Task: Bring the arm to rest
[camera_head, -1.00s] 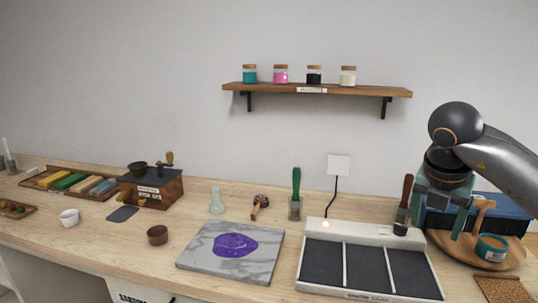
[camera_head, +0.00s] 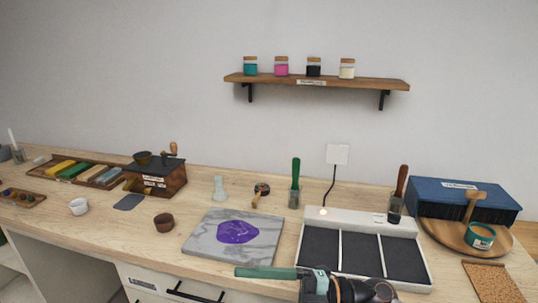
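My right arm (camera_head: 350,291) is low at the bottom edge, in front of the bench. Its gripper (camera_head: 240,271) points left, just below the front edge of the marble slab in the picture. I see it from the side with one green finger showing, so I cannot tell whether it is open or shut. No object shows at its fingertips. My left gripper is not in view.
The marble slab (camera_head: 200,250) bears a purple patch (camera_head: 238,232). A dark three-panel tray (camera_head: 362,254) lies to its right. A round wooden tray (camera_head: 440,235) holds a teal jar (camera_head: 481,237). Drawer handles (camera_head: 195,293) show below the bench. A shelf (camera_head: 330,81) holds jars.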

